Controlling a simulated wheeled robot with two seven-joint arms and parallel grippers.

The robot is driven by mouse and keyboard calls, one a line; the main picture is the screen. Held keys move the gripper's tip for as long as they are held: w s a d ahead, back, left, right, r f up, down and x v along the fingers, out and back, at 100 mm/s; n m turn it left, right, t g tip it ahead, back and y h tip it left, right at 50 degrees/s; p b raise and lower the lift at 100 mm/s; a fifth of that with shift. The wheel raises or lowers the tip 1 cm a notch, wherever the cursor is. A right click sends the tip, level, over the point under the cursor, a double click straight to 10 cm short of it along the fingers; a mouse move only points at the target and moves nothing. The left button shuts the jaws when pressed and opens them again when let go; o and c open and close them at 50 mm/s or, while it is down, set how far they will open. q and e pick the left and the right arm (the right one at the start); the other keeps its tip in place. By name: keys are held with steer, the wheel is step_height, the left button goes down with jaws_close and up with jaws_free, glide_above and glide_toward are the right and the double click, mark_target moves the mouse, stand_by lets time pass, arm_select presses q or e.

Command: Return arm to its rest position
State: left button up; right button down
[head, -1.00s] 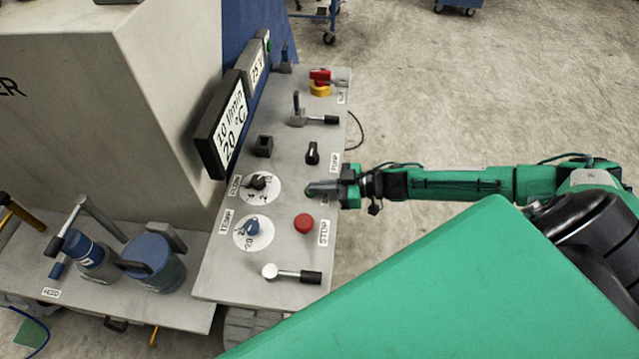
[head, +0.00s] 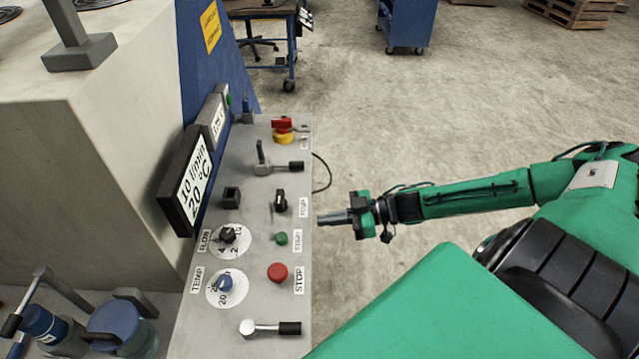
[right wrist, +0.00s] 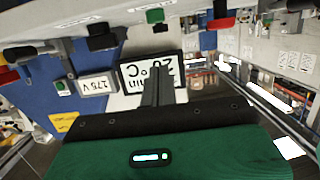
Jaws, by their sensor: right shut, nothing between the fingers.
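My right arm is green and comes in from the right in the head view. Its gripper (head: 336,217) is shut and empty, its fingertips just off the right edge of the grey control panel (head: 262,185), clear of every control. The closed fingers (right wrist: 158,92) show in the right wrist view, in front of the panel and its displays. The green button (head: 281,239) and the red STOP button (head: 277,272) are to the left of the gripper, uncovered. My left gripper is not in view.
The panel also carries the flow dial (head: 228,234), the temp dial (head: 225,284), a pump switch (head: 279,202), levers and a red-yellow switch (head: 283,129). A display (head: 190,183) reads 10 l/min, 20 °C. Open concrete floor lies right of the panel. A blue cart (head: 408,25) stands far back.

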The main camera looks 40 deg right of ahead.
steer(key=shift+s+d, duration=0.1)
stand_by(0.6)
steer(key=w+d+f+m+t+h, duration=0.1)
steer(key=w+d+f+m+h, duration=0.2)
steer(key=f, duration=0.5)
steer(key=w+d+f+t+h, duration=0.1)
steer(key=d+f+t+h, duration=0.2)
steer(key=f, duration=0.6)
steer(key=s+d+f+m+g+h, duration=0.2)
steer(key=s+f+h, duration=0.15)
steer(key=f, duration=0.65)
steer(key=s+d+f+m+g+h, duration=0.15)
steer(key=s+f, duration=0.35)
steer(key=f, duration=0.5)
steer(key=s+a+f+m+g+h, duration=0.1)
steer(key=s+a+f+g, duration=0.15)
steer(key=s+f, duration=0.5)
steer(key=s+a+f+g+h, duration=0.1)
steer(key=s+a+f+g, duration=0.1)
steer(key=s+a+f, duration=0.35)
steer(key=s+a+f+g, duration=0.2)
steer(key=s+a, duration=0.3)
steer(key=s, duration=0.5)
steer(key=s+a+f+g, duration=0.2)
steer(key=s+a+f, duration=0.3)
steer(key=s, duration=0.4)
steer(key=shift+s+a+f+m+y, duration=0.15)
steer(key=shift+s+m+y, duration=0.2)
steer(key=shift+s+y, duration=0.05)
